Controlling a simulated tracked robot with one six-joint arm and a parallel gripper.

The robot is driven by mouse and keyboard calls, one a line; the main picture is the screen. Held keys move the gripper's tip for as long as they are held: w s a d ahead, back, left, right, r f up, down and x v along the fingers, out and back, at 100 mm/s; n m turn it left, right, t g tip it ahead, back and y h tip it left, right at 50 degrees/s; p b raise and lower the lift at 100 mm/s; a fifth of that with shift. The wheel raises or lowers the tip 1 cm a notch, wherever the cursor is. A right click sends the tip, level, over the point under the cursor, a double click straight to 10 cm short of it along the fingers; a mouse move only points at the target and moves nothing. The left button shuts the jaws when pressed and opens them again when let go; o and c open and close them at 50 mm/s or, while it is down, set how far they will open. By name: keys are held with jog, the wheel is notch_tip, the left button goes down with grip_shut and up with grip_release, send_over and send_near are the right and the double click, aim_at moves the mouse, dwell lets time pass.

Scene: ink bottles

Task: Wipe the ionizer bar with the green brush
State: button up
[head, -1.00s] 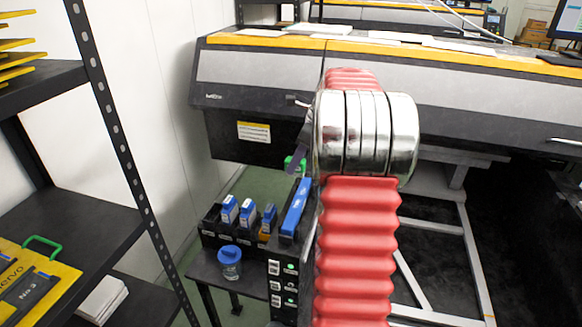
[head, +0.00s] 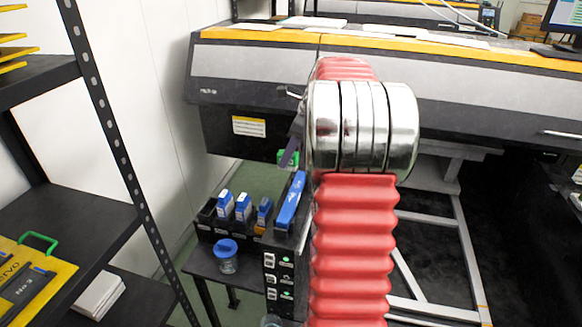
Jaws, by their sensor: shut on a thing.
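A long blue bar (head: 290,201), which I take for the ionizer bar, lies tilted along the top of a black unit with switches and small green lights (head: 279,268). My gripper (head: 291,154) is just beyond the far end of the bar, mostly hidden behind my arm; one dark finger shows. A small green part (head: 283,156), which I take for the green brush, shows at that finger, and my gripper is shut on it. The rest of the brush is hidden. I see a gap between the green part and the bar.
Several blue-capped ink bottles (head: 242,207) stand in a black rack left of the bar. A blue-lidded jar (head: 226,256) stands in front. A large printer (head: 235,80) spans the back. A dark shelf (head: 60,225) stands at left.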

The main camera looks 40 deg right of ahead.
jog(key=shift+s+a, duration=0.4)
jog(key=shift+a, duration=0.2)
jog(key=shift+s+a, duration=0.35)
jog(key=shift+a, duration=0.2)
jog(key=shift+f, duration=0.2)
